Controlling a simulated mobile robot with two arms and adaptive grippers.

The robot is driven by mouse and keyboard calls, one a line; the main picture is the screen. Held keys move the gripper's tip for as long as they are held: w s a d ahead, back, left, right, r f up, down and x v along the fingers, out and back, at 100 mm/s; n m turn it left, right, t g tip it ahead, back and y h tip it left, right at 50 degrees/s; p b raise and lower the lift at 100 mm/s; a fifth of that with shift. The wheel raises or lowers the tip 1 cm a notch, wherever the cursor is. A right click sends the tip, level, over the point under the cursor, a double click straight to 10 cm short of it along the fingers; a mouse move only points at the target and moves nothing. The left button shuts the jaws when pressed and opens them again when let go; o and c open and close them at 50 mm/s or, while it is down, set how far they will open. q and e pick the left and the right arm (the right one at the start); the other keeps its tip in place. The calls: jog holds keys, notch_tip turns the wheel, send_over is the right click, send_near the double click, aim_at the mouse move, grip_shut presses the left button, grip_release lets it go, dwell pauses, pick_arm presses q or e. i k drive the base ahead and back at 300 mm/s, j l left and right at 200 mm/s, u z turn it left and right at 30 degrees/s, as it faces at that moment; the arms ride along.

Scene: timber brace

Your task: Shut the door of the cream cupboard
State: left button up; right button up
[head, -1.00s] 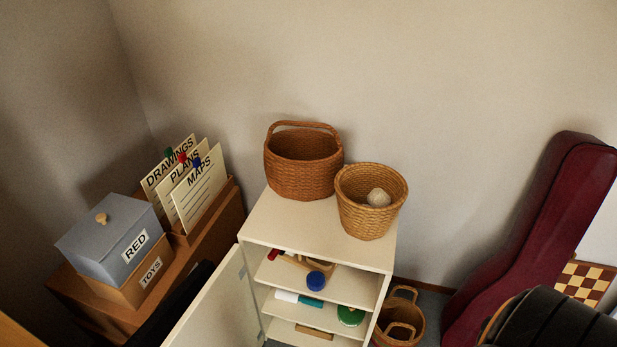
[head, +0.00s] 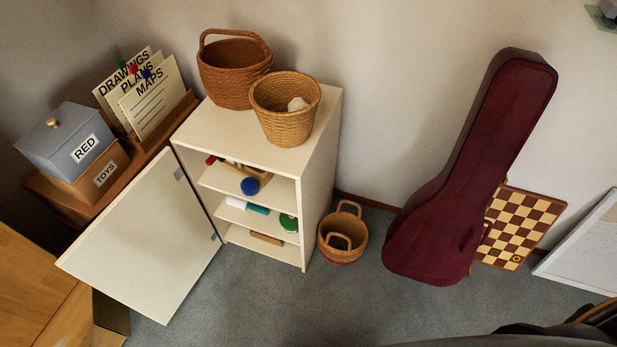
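The cream cupboard (head: 322,150) stands against the back wall in the head view. Its door (head: 150,240) is hinged at the cupboard's left side and stands wide open, swung out to the left and towards me. The open front shows shelves with a blue round item (head: 250,186), a green round item (head: 288,222) and other small things. Neither of my grippers shows in the head view.
A tall handled basket (head: 234,78) and a lighter basket (head: 286,108) stand on the cupboard. Right of it are a floor basket (head: 342,240), a dark red instrument case (head: 440,220) and a chessboard (head: 516,228). Grey carpet (head: 290,300) lies clear in front.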

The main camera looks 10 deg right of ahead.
aim_at(147, 251)
jog(key=j+u, duration=0.25)
jog(key=j, duration=1.45)
